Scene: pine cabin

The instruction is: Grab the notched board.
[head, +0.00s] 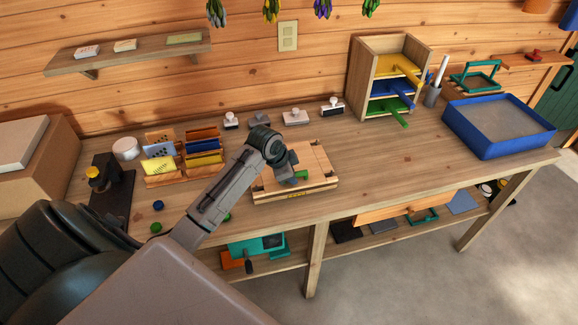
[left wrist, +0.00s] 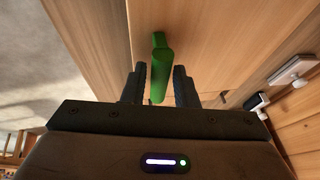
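A pale wooden board (head: 318,163) with slots or grooves in its top lies on the workbench near its front edge, and I take it for the notched board. A green handle-like piece (head: 301,176) is at its middle. My left gripper (head: 292,174) is above the board, at this green piece. In the left wrist view, the green piece (left wrist: 159,65) stands between the two fingers (left wrist: 160,85), with a narrow gap seeming to show on each side. The fingers are apart. My arm hides part of the board's left side. My right gripper is not in view.
A rack with coloured cards (head: 185,158) stands left of the board. Several stamps (head: 295,117) are behind it. A wooden shelf unit (head: 362,77) with yellow, blue and green trays and a blue sand tray (head: 490,147) stand to the right. The bench right of the board is clear.

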